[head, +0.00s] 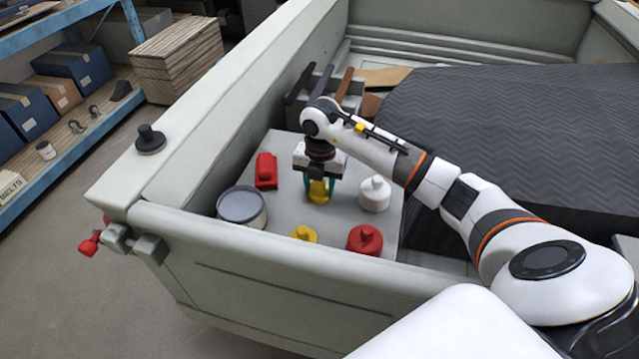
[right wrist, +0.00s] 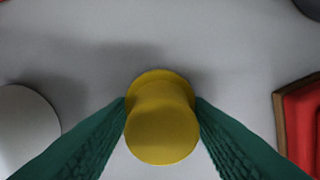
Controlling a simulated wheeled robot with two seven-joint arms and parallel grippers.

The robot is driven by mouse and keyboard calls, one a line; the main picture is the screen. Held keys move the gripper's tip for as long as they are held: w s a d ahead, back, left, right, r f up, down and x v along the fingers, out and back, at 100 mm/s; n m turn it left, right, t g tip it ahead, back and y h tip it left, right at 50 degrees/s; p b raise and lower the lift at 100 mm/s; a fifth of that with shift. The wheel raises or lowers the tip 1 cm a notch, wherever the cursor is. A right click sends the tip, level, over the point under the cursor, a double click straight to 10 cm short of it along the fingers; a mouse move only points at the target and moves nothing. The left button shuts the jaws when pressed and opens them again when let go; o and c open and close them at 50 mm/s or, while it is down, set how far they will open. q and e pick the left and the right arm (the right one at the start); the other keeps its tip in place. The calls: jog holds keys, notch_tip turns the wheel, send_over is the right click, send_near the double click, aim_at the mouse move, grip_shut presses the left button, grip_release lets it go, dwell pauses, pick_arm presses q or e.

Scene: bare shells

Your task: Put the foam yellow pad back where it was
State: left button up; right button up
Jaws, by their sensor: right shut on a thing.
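A yellow knobbed pad (head: 318,194) is between the green fingers of my right gripper (head: 319,184), above or on the grey board (head: 285,150) in the truck bed. In the right wrist view the fingers touch both sides of the yellow pad (right wrist: 160,125). I cannot tell whether its base touches the board. A second yellow knobbed piece (head: 304,234) sits at the board's near edge, partly hidden by the bed wall. My left gripper is not in view.
Around the held pad stand a red block (head: 266,170), a white knobbed piece (head: 375,193), a red round piece (head: 365,240) and a grey-topped tin (head: 241,206). The bed wall (head: 250,245) rises in front. A dark ribbed cover (head: 500,130) lies to the right.

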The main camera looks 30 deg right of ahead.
jog(key=o, duration=0.9)
notch_tip(320, 180, up, 11)
jog(key=shift+d+f+b, duration=0.1)
jog(key=shift+b, duration=1.1)
jog(key=shift+s+r, duration=0.1)
jog(key=shift+r, duration=0.55)
jog(key=shift+r, duration=0.1)
